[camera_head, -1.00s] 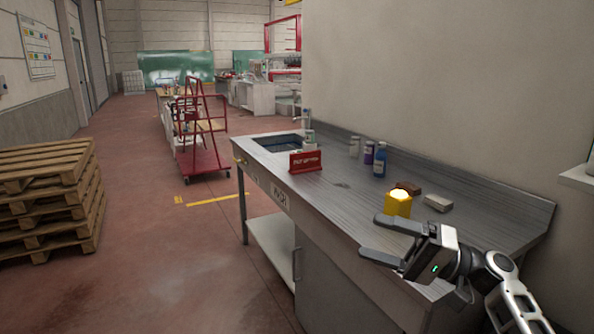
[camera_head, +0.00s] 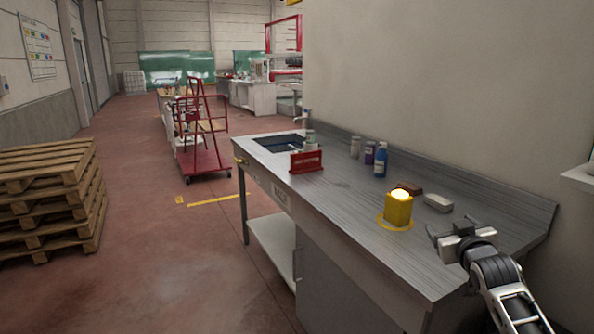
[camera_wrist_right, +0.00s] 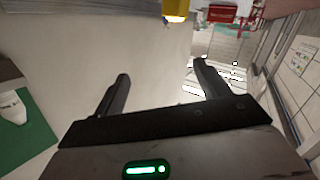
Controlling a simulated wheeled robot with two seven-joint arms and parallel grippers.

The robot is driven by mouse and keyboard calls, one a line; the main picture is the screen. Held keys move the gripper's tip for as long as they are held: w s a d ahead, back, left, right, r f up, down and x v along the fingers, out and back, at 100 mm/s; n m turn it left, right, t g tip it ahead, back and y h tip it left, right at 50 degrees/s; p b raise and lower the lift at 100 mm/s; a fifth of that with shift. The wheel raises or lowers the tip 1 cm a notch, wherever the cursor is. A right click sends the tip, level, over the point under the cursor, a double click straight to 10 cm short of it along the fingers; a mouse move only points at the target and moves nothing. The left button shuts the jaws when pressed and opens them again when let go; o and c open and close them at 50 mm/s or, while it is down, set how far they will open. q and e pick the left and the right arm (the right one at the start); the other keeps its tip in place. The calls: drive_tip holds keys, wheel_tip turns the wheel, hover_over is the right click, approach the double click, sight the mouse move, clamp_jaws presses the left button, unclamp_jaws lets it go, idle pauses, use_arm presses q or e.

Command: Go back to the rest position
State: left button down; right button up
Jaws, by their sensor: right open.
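My right gripper (camera_head: 452,236) is above the right front part of the metal workbench (camera_head: 345,222) in the head view. It is open and empty. In the right wrist view its two dark fingers (camera_wrist_right: 160,88) stand apart with nothing between them. A yellow block with a glowing top (camera_head: 398,209) stands on the bench inside a yellow ring mark, to the left of the gripper and apart from it. Its yellow body also shows at the top of the right wrist view (camera_wrist_right: 176,10). My left gripper is not in view.
A brown block (camera_head: 408,188) and a whitish block (camera_head: 438,203) lie near the yellow one. Several bottles (camera_head: 380,160), a red sign (camera_head: 306,162) and a sink (camera_head: 280,142) are farther back. Stacked pallets (camera_head: 50,195) stand left. A red cart (camera_head: 205,160) stands on the otherwise open floor.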

drive_tip(key=s+a+f+g+y+b, duration=0.1)
drive_tip(key=s+a+f, duration=0.2)
drive_tip(key=f, duration=0.2)
drive_tip(key=s+a+f+n+b, duration=0.1)
drive_tip(key=s+a+f, duration=0.15)
drive_tip(key=f, duration=0.35)
drive_tip(key=s+a+f+g+y+b, duration=0.1)
drive_tip(key=s+a+f, duration=0.15)
drive_tip(key=f, duration=0.25)
drive_tip(key=s+a+f+g+y+b, duration=0.1)
drive_tip(key=s+a+f, duration=0.3)
drive_tip(key=s, duration=0.6)
drive_tip(key=s+a+f+g+y+b, duration=0.1)
drive_tip(key=s+a+f+b, duration=0.2)
drive_tip(key=s+f, duration=0.3)
drive_tip(key=s+a+f+g+y+b, duration=0.1)
drive_tip(key=s+a+f, duration=0.4)
drive_tip(key=s, duration=0.8)
drive_tip(key=shift+s+a+f+m+g+y+b, duration=0.3)
drive_tip(key=shift+a+f+m+b, duration=0.15)
drive_tip(key=shift+b, duration=0.25)
